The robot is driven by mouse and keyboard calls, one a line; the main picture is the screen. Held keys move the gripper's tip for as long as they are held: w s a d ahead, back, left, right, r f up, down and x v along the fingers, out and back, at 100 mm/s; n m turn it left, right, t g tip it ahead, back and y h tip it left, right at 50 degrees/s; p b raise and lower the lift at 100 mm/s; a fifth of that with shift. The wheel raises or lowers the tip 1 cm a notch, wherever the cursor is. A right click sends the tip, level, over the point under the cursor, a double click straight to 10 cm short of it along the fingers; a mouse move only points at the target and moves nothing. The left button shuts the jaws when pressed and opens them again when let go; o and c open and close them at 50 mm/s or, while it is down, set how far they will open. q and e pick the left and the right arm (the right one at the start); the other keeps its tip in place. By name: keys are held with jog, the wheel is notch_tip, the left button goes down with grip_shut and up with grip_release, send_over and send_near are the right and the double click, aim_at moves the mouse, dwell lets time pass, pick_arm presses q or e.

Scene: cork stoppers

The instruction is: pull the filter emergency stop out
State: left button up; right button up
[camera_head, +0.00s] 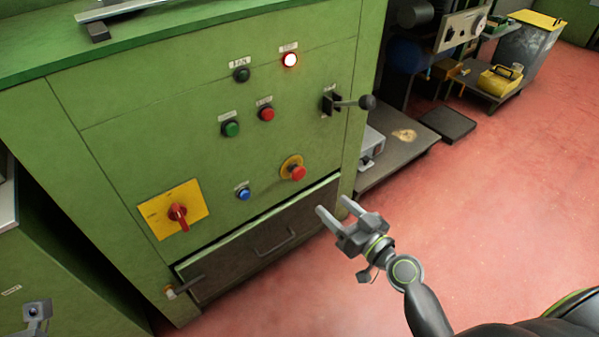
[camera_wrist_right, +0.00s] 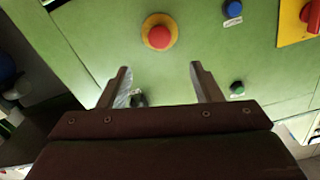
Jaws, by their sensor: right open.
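The emergency stop is a red mushroom knob (camera_head: 297,173) on a round yellow plate, low on the right of the green cabinet front. It also shows as a red knob in the right wrist view (camera_wrist_right: 159,37), at the top middle, beyond the fingertips. I cannot tell whether it is pressed in or out. My right gripper (camera_head: 334,206) is open and empty, below and right of the knob and apart from it. In the wrist view its two fingers (camera_wrist_right: 160,70) stand wide apart.
Nearby on the panel are a blue button (camera_head: 243,193), a red rotary switch (camera_head: 178,213) on a yellow plate, a green button (camera_head: 230,129), a red button (camera_head: 266,113), a lit lamp (camera_head: 290,60) and a protruding black-knobbed lever (camera_head: 366,102). A dark drawer (camera_head: 262,243) lies below. Red floor is clear at right.

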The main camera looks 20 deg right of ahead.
aim_at(301, 175)
jog(key=x, duration=1.4)
jog(key=shift+w+f, duration=0.1)
jog(key=shift+c, duration=0.2)
grip_shut()
jog(key=shift+s+d+f, duration=0.1)
jog(key=shift+s, duration=0.2)
jog(key=shift+s+d, duration=0.1)
jog(key=shift+s, duration=0.25)
jog(key=shift+c, duration=1.6)
grip_release()
jog(key=o, duration=0.4)
jog(key=shift+s+d, duration=0.1)
jog(key=shift+c, duration=0.2)
